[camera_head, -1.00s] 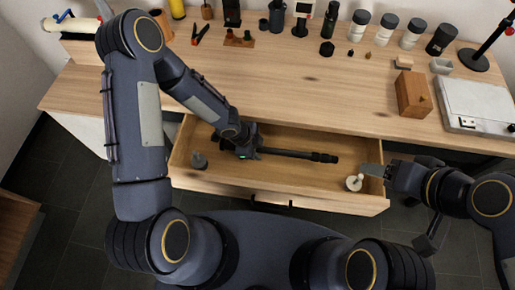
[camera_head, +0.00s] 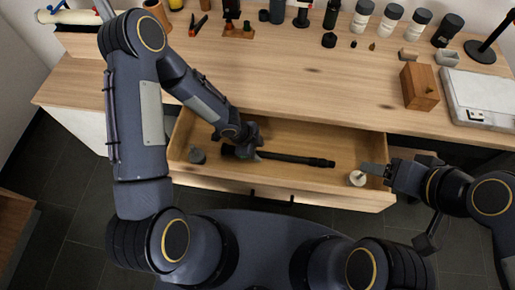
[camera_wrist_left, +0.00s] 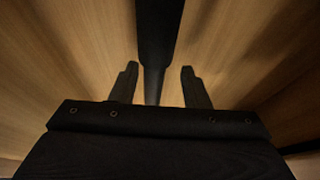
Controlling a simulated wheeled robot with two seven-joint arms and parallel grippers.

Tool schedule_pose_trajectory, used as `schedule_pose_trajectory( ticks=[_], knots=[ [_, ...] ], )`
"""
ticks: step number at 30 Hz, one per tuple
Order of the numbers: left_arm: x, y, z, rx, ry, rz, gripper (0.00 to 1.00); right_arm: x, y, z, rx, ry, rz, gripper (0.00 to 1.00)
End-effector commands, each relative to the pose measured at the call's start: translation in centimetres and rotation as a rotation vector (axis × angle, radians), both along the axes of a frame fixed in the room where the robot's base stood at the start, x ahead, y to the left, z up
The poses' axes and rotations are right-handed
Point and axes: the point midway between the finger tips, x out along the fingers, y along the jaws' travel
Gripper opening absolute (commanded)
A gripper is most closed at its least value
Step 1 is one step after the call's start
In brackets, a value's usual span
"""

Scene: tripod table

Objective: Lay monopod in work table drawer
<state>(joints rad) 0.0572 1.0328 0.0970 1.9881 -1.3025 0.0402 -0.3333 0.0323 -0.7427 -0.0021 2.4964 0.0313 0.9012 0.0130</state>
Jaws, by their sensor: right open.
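The monopod (camera_head: 292,158) is a long black tube lying lengthwise in the open work table drawer (camera_head: 345,142). Its left end shows just left of my left gripper (camera_head: 247,154), which is down in the drawer over it. In the left wrist view, the monopod (camera_wrist_left: 157,40) passes between the two fingers (camera_wrist_left: 160,85), with a gap on each side; that gripper is open. My right gripper (camera_head: 374,169) is open at the drawer's right wall, close to a small whitish round object and apart from the monopod.
A grey object (camera_head: 197,155) sits at the drawer's left end, and the whitish round object (camera_head: 357,178) at its right end. The table top (camera_head: 310,90) above holds bottles, a wooden box (camera_head: 419,87) and a white flat device (camera_head: 482,97) along the back and right.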

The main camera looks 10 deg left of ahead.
Motion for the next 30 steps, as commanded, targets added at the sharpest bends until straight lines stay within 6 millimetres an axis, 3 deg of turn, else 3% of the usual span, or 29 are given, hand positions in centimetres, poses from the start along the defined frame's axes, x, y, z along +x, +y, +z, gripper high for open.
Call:
schedule_pose_trajectory(
  ticks=[3,13,24,30],
  knots=[
    [0.0,0.0,0.0,0.001,0.0,0.0,0.55,0.0,0.0,0.0,0.0,0.0,0.0,0.62],
    [0.0,0.2,0.3,0.002,0.001,0.002,0.55,0.0,0.0,0.2,0.0,0.0,0.0,0.62],
    [-0.6,2.4,5.8,0.0,0.001,0.004,0.55,0.0,0.0,3.3,0.0,0.0,0.0,0.62],
    [-0.9,3.0,7.1,0.0,0.002,0.001,0.55,0.0,0.0,3.7,0.0,0.0,0.0,0.62]
  ],
)
